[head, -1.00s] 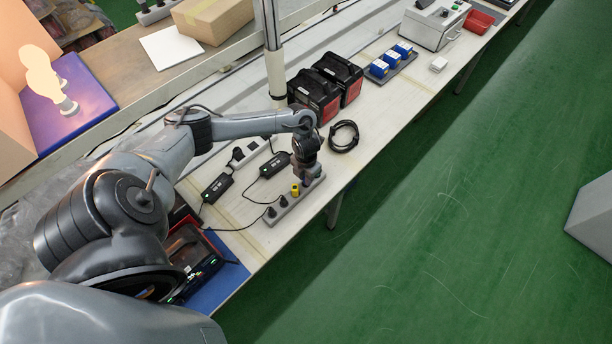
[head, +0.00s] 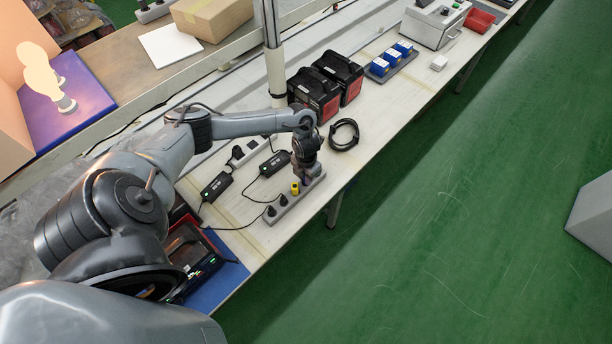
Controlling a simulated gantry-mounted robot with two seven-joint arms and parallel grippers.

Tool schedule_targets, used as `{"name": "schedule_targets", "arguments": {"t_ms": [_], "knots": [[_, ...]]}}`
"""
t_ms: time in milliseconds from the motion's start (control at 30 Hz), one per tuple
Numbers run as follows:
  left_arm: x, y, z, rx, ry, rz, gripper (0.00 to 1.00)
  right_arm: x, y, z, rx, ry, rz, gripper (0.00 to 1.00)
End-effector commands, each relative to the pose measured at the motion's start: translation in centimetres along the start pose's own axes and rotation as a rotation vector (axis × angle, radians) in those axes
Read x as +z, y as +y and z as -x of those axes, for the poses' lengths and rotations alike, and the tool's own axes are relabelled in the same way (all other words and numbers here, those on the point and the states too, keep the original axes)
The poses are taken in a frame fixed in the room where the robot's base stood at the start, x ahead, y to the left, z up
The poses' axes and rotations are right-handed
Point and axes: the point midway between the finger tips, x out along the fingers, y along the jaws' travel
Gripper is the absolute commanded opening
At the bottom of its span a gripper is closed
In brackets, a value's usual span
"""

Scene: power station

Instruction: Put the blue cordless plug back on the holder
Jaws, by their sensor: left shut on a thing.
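The grey holder strip (head: 303,198) lies along the front edge of the bench, with two black plugs (head: 277,205) and a yellow plug (head: 295,188) standing on it. My left gripper (head: 306,178) points down over the far end of this strip, just beyond the yellow plug. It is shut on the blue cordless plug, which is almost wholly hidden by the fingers. I cannot tell whether the plug touches the strip. My right gripper is not in view.
A black cable coil (head: 344,134) lies right of my left gripper. Two black-and-red cases (head: 318,92) stand behind it. Black adapters (head: 274,163) with cords lie to the left, near a grey power strip (head: 250,150). Blue blocks (head: 380,66) sit on a tray farther back.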

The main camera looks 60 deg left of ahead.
Motion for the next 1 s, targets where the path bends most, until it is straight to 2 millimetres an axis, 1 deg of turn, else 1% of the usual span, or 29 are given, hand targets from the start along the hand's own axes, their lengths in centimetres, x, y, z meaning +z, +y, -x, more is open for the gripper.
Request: {"name": "schedule_targets", "arguments": {"t_ms": [233, 267, 400, 433, 767, 867, 1000], "knots": [[0.0, 0.0, 0.0, 0.000, 0.000, 0.000, 0.00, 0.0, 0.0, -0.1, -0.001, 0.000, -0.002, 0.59], [0.0, 0.0, 0.0, 0.000, 0.000, 0.000, 0.24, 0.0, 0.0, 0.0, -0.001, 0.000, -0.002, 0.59], [0.0, 0.0, 0.0, 0.000, 0.000, 0.000, 0.46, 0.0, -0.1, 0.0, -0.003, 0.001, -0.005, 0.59], [0.0, 0.0, 0.0, 0.000, 0.000, 0.000, 0.50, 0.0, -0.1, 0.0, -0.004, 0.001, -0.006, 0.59], [0.0, 0.0, 0.2, 0.000, 0.000, -0.001, 0.50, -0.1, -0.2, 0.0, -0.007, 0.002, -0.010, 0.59], [0.1, 0.0, 0.9, 0.000, -0.001, -0.001, 0.50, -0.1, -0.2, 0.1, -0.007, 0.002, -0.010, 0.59], [0.1, 0.0, 2.7, 0.001, -0.003, -0.002, 0.50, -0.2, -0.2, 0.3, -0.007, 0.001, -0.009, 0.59]]}}
